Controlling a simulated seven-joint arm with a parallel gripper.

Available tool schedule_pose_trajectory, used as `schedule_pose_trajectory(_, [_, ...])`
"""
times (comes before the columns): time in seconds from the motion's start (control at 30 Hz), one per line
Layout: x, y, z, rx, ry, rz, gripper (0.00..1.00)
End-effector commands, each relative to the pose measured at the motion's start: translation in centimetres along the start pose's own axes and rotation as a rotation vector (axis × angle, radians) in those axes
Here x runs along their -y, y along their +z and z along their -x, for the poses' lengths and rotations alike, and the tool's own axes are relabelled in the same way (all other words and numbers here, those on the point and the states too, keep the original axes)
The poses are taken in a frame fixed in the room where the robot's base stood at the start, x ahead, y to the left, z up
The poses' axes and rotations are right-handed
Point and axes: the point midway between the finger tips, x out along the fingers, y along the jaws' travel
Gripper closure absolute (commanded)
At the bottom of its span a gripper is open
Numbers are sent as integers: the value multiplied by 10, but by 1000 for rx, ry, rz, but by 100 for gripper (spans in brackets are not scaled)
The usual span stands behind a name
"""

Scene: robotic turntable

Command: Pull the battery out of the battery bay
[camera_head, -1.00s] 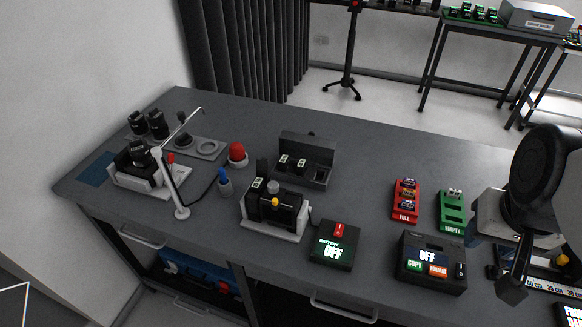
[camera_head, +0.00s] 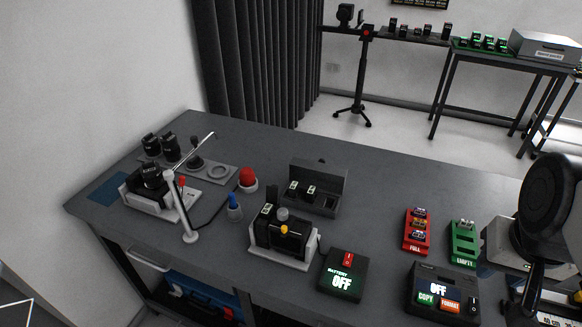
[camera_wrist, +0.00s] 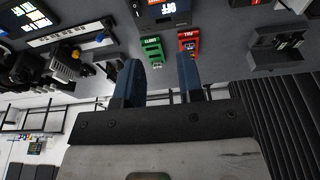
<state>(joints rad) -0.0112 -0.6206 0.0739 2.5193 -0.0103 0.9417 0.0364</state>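A black camera-like device (camera_head: 285,240) sits in a white cradle (camera_head: 262,258) near the middle of the bench. A dark upright block with a pale top stands at its left back. I cannot tell for sure whether that block is the battery or where the bay opening is. Beside it is a black box (camera_head: 343,275) with a red switch, reading "BATTERY OFF". An open dark case (camera_head: 326,203) behind holds two small pale-topped pieces. My gripper (camera_wrist: 160,66) shows two blue fingers held apart with nothing between them, away from the cradle. My arm is at the right of the head view.
A red rack (camera_head: 417,243) labelled FULL and a green rack (camera_head: 464,250) labelled EMPTY stand to the right, behind a COPY/FORMAT box (camera_head: 443,292). A red button (camera_head: 248,180), blue knob (camera_head: 235,208) and white-stemmed stand (camera_head: 188,232) are left of the cradle.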

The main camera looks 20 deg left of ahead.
Motion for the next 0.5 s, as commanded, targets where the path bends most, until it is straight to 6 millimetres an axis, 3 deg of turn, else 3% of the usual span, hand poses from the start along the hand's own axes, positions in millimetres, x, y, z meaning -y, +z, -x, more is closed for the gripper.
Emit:
schedule_pose_trajectory(0.27, [31,-32,-4,28,-18,6,65])
schedule_pose_trajectory(0.5, [75,-66,-10,60,-33,8,65])
